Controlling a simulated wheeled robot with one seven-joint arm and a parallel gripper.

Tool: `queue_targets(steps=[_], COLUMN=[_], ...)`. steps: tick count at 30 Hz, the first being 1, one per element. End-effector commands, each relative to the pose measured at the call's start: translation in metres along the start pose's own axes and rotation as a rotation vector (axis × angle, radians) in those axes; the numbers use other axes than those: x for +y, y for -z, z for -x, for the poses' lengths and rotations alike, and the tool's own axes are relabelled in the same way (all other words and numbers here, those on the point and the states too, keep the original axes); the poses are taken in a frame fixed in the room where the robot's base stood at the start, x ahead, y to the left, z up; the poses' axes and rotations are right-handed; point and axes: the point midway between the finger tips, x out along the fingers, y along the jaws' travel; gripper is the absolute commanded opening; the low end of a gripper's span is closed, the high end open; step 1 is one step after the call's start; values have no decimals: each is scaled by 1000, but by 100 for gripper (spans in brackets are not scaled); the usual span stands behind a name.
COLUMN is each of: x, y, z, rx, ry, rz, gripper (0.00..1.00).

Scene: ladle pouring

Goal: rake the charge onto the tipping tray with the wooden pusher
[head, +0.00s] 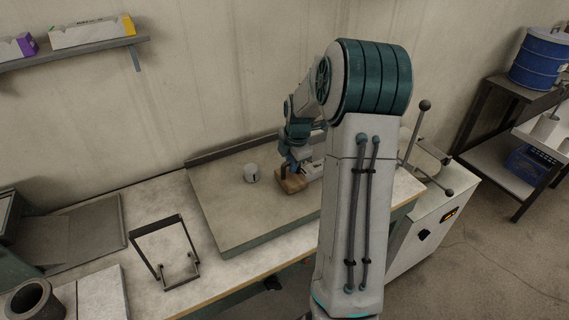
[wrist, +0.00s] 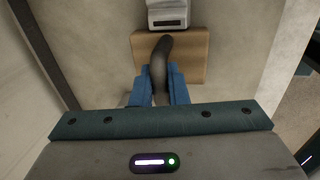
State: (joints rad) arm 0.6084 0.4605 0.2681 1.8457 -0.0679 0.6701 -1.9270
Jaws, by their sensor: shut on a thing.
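My gripper (head: 290,163) is over the raised grey board (head: 225,215). In the wrist view its blue fingers (wrist: 160,82) are shut on the dark curved handle (wrist: 161,60) of the wooden pusher. The pusher's brown wooden block (head: 291,184) is low at the board; whether it touches the surface is unclear. It also shows in the wrist view (wrist: 190,58). A pale block with a dark slot (wrist: 167,14) is just beyond the pusher, close against its edge; my arm partly hides it in the head view (head: 314,168). I cannot tell which piece is the tipping tray.
A small pale rounded object (head: 251,173) stands on the board, left of the pusher. A black wire frame (head: 165,250) and a grey sloped tray (head: 85,238) are on the bench to the left. A white cabinet with levers (head: 430,215) stands at the right.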

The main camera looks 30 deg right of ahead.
Motion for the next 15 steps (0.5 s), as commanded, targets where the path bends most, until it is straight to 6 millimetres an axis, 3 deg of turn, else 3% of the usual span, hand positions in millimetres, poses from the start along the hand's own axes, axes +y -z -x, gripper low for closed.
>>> queue_targets(steps=[15], x=[1], y=[-42], z=[1], rx=[-1], ry=[-1], rz=[-2], gripper=[0])
